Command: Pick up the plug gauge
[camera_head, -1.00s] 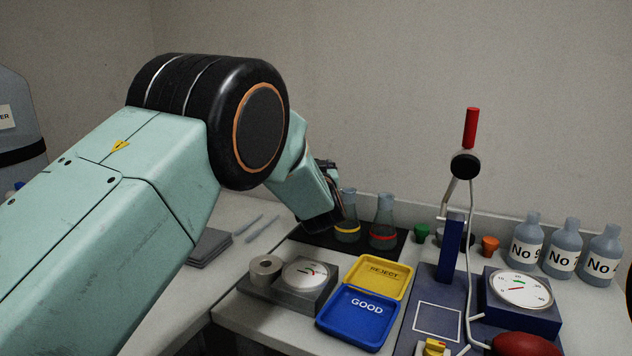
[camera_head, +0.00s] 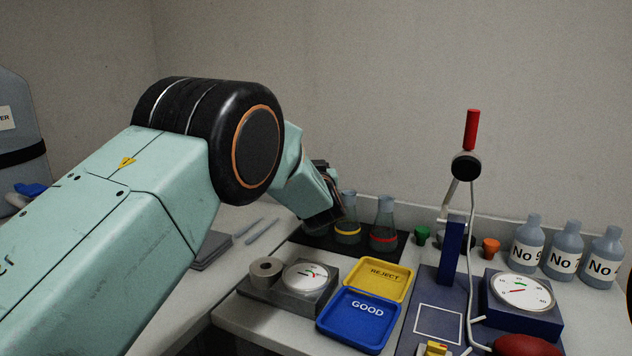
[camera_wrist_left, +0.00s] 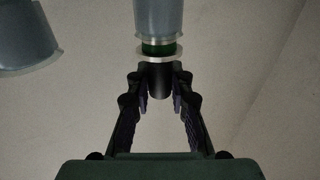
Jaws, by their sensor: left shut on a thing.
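My left gripper (camera_wrist_left: 159,78) is shut on a dark cylinder with a pale ring and a green band, which looks like the plug gauge (camera_wrist_left: 158,49). In the left wrist view the gauge points away from the fingers, up the picture. In the head view my left gripper (camera_head: 328,212) is at the back of the bench, just left of the flask with the yellow band (camera_head: 348,218). It is seen from the side, and the plug gauge cannot be made out there. My right gripper is not in view.
A flask with a red band (camera_head: 384,222) stands beside the first on a dark mat (camera_head: 308,238). A press stand (camera_head: 452,252) and bottles (camera_head: 528,240) are at right.

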